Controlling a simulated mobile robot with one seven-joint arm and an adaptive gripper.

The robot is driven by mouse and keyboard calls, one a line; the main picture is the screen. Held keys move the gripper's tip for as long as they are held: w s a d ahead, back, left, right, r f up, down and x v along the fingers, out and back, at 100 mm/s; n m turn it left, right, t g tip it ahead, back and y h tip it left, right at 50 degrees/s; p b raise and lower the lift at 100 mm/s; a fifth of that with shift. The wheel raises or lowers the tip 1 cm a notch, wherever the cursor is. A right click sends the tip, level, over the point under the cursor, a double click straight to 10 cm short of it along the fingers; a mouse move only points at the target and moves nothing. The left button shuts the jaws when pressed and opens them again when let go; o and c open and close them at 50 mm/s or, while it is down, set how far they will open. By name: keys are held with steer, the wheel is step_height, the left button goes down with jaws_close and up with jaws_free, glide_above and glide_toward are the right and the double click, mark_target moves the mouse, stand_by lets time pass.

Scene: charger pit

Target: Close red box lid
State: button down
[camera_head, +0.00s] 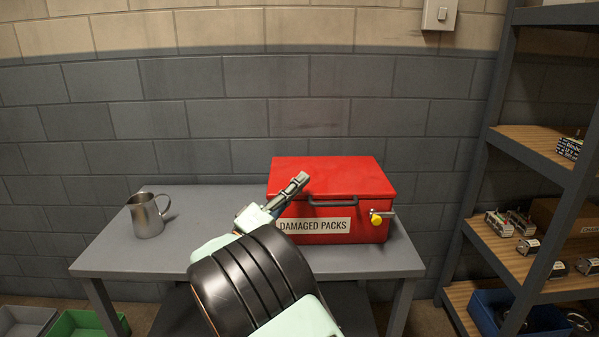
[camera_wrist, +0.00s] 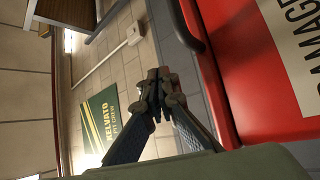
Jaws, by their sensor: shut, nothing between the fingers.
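The red box (camera_head: 340,178) stands on the grey table (camera_head: 130,258), at its right half. Its lid (camera_head: 345,170) lies down flat over the box, with no gap that I can make out. A dark handle sits at the front edge and a yellow knob (camera_head: 377,218) at the right of the front. The front label reads "DAMAGED PACKS". My gripper (camera_head: 303,178) is shut and empty, in front of the box's left part, its tip near the lid's front edge. In the wrist view, the shut fingers (camera_wrist: 157,85) are beside the red front (camera_wrist: 245,70); contact cannot be told.
A metal mug (camera_head: 146,217) stands at the table's left. A shelf rack (camera_head: 520,170) with small goods stands at the right. A grey brick wall is behind the table. Green (camera_head: 85,325) and grey bins are on the floor at lower left.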

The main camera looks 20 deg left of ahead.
mark_target(308, 199)
steer(key=f, duration=0.3)
steer(key=shift+s+d+f+m, duration=0.1)
steer(key=shift+s+f+m, duration=0.15)
steer(key=shift+f+m, duration=0.05)
steer(key=shift+f+m+h, duration=0.5)
steer(key=shift+f+h, duration=0.2)
steer(key=shift+f, duration=0.35)
steer(key=shift+d+f, duration=0.1)
steer(key=shift+f, duration=0.2)
